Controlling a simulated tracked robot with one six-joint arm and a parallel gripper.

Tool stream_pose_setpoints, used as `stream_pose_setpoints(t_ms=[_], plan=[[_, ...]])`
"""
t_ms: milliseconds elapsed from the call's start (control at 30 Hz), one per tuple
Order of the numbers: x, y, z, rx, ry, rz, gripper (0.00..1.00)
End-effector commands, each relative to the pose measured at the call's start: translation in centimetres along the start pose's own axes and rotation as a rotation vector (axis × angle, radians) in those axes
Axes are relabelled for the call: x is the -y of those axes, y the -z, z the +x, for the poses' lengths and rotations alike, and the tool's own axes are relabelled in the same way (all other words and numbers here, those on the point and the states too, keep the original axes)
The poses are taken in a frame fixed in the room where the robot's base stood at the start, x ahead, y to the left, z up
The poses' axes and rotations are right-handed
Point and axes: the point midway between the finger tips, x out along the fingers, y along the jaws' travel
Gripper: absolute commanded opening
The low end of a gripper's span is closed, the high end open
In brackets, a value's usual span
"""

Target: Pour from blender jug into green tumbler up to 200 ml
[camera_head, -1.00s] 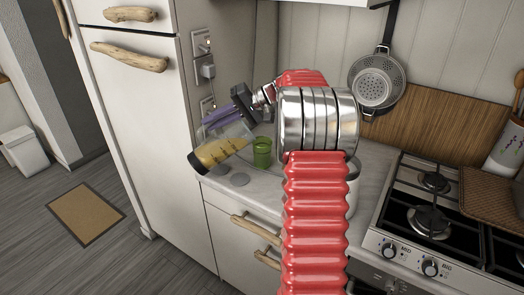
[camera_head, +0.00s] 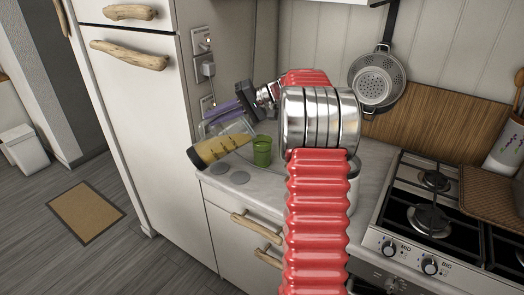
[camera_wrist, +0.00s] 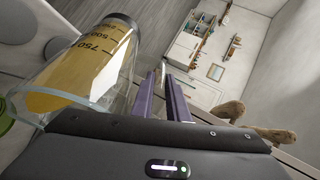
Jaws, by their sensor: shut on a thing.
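The blender jug (camera_head: 222,146) is clear with dark measuring marks and holds yellow-orange liquid. It is tilted well over above the counter, its dark end low at the left. It fills the left of the wrist view (camera_wrist: 92,68). My gripper (camera_head: 240,103), with purple fingers, is shut on the jug; the fingers also show in the wrist view (camera_wrist: 173,100). The green tumbler (camera_head: 262,151) stands upright on the counter, just right of the jug in the head view. Its inside and level cannot be seen. I cannot make out a stream of liquid.
The counter (camera_head: 222,190) has flat grey discs (camera_head: 239,177) near its front edge. A white pot (camera_head: 353,185) stands partly behind my red arm. The gas stove (camera_head: 430,220) is at right, the tall white cabinet (camera_head: 145,110) at left.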

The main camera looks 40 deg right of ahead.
Motion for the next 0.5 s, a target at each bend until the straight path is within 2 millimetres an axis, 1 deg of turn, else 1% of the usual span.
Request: stream_pose_setpoints(t_ms=[33, 500], plan=[[0.25, 0.11, -0.15, -0.003, 0.006, -0.001, 0.0], [0.38, 0.24, -0.47, -0.002, 0.025, 0.007, 0.0]])
